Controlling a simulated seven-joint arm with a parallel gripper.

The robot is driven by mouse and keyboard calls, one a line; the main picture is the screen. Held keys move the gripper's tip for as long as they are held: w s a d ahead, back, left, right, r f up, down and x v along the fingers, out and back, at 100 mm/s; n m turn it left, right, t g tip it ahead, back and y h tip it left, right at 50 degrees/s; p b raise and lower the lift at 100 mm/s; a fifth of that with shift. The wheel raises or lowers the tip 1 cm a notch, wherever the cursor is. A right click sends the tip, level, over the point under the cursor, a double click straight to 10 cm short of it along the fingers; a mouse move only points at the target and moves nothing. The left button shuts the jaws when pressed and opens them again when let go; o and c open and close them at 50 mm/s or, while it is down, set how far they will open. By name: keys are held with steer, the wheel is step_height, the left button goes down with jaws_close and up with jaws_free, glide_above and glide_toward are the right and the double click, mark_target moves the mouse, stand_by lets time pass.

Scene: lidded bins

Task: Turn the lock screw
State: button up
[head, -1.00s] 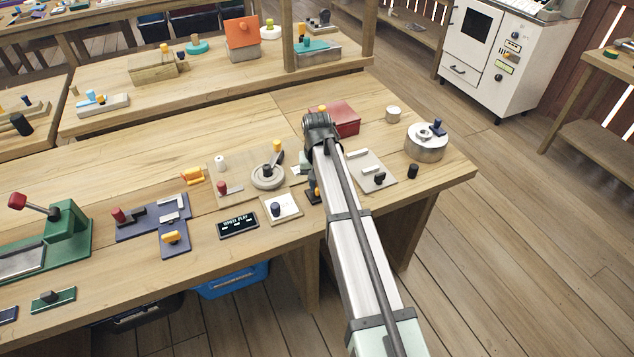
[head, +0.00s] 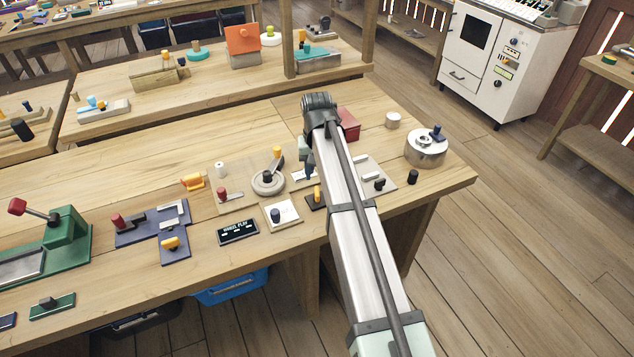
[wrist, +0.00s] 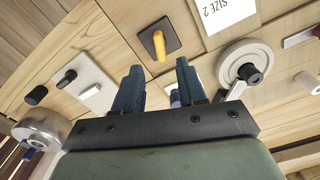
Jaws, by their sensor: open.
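My gripper (wrist: 158,68) is open in the wrist view, with two dark blue fingers apart. It also shows partly beside the arm in the head view (head: 309,166). No part is clearly marked as the lock screw. A pale round disc (wrist: 228,62) with a black knob (wrist: 250,73) lies right of the fingers in the wrist view. The disc also shows in the head view (head: 262,187), with an orange-tipped lever (head: 277,156). A dark plate with an orange handle (wrist: 158,45) lies beyond the fingertips. A small white-and-blue part (wrist: 175,98) is mostly hidden behind the gripper.
A white plate with a dark knob (head: 275,215) and a black display (head: 238,232) are near the front edge. A red box (head: 349,124) is partly behind my arm. A metal drum (head: 425,150) stands at the right. Bare table lies behind the fixtures.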

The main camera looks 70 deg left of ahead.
step_height(320, 180, up, 7)
steer(key=shift+f, duration=0.2)
steer(key=shift+w, duration=0.1)
